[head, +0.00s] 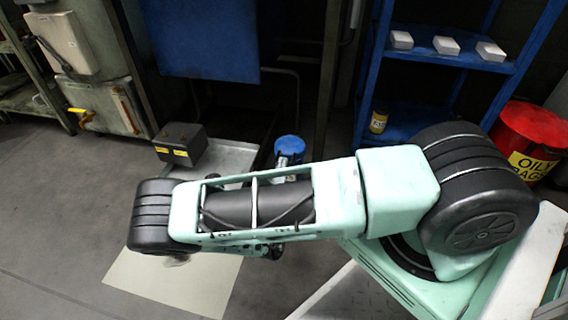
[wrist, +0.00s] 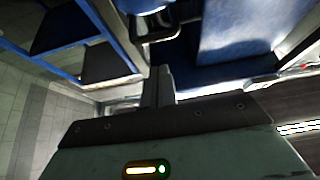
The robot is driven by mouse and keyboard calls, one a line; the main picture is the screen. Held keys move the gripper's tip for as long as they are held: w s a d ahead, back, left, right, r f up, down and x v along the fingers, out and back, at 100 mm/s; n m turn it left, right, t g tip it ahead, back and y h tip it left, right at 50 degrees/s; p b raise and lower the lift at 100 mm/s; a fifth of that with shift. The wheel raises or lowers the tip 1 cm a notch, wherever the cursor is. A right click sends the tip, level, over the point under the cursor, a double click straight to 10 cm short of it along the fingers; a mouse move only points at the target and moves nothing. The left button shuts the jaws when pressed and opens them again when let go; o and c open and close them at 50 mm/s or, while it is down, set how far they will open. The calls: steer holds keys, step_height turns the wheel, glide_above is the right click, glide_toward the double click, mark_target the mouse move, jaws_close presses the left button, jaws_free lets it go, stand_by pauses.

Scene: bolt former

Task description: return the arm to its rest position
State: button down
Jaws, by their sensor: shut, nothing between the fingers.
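My mint-green arm with black joint covers (head: 260,205) crosses the head view from the shoulder at the right to a black joint at the left, roughly level. The links past that joint are mostly hidden behind it in the head view. My gripper (wrist: 159,75) shows in the wrist view, its two dark fingers together with nothing between them. Blue surfaces lie beyond the fingertips there, with no contact visible.
A blue shelf rack (head: 425,60) with several pale boxes stands at the back right. A red oily-rags bin (head: 530,130) stands right of my shoulder. A dark box with yellow labels (head: 181,143) is beyond the arm. Grey floor (head: 60,220) is clear at the left.

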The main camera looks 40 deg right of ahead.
steer(key=s+a+f+p, duration=0.1)
steer(key=s+a+f, duration=0.2)
steer(key=f, duration=0.3)
steer(key=shift+a+p, duration=0.35)
steer(key=shift+a, duration=0.1)
